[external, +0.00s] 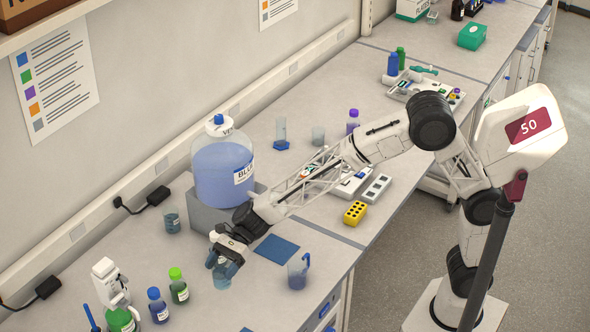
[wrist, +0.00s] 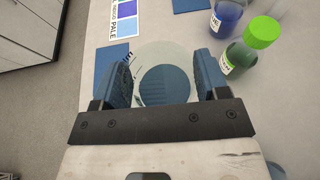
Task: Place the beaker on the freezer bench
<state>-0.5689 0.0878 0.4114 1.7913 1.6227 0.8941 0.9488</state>
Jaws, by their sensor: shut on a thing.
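A clear glass beaker (external: 222,280) is in my gripper (external: 226,264), low over the near part of the bench, left of a blue mat (external: 277,249). In the wrist view the beaker (wrist: 165,88) shows from above as a round rim with a dark blue disc inside, between the two blue finger pads of my gripper (wrist: 165,78). The pads close on its sides. I cannot tell whether its base touches the surface. No bench (external: 345,220) in view carries a readable freezer label.
Green-capped (external: 178,287) and blue-capped (external: 157,305) bottles stand close left of the gripper. A blue-handled jug (external: 298,271) is to the right. Behind are a large blue carboy (external: 222,168) and a small beaker (external: 172,222). A yellow rack (external: 355,212) sits farther along.

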